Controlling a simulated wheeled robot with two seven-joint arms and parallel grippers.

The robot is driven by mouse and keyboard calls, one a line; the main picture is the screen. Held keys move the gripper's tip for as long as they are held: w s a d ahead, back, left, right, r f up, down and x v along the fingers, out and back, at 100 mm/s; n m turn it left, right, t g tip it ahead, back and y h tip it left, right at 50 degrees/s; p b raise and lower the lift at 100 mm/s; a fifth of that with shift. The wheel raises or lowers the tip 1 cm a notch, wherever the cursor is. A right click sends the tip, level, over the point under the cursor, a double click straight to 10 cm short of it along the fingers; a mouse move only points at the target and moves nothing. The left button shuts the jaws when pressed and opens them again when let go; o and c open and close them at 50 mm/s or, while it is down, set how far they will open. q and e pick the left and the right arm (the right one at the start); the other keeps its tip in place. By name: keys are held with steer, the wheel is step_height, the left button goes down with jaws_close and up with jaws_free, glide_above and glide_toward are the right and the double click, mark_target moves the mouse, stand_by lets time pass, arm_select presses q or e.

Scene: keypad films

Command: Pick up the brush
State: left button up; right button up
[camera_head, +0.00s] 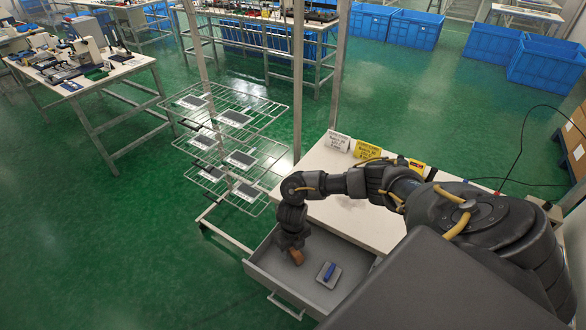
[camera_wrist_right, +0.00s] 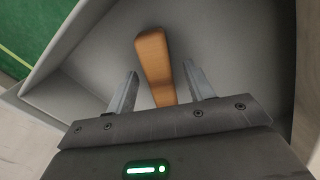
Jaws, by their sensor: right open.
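The brush shows as a wooden handle (camera_wrist_right: 155,62) in the right wrist view, lying in a grey open drawer (camera_head: 262,272). In the head view its brown end (camera_head: 297,257) shows just below my right gripper (camera_head: 293,243). In the wrist view my right gripper (camera_wrist_right: 159,92) is open, with one finger on each side of the handle and a gap to each finger. The near end of the brush is hidden behind the gripper body. My left gripper is not in view.
The white tabletop (camera_head: 345,212) is above the drawer. A wire rack (camera_head: 262,158) with several plates stands behind to the left. Drawer walls surround the gripper.

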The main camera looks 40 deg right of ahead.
steer(key=shift+f, duration=0.75)
steer(key=shift+c, duration=0.6)
steer(key=c, duration=0.7)
jaws_close()
steer(key=shift+r, duration=0.2)
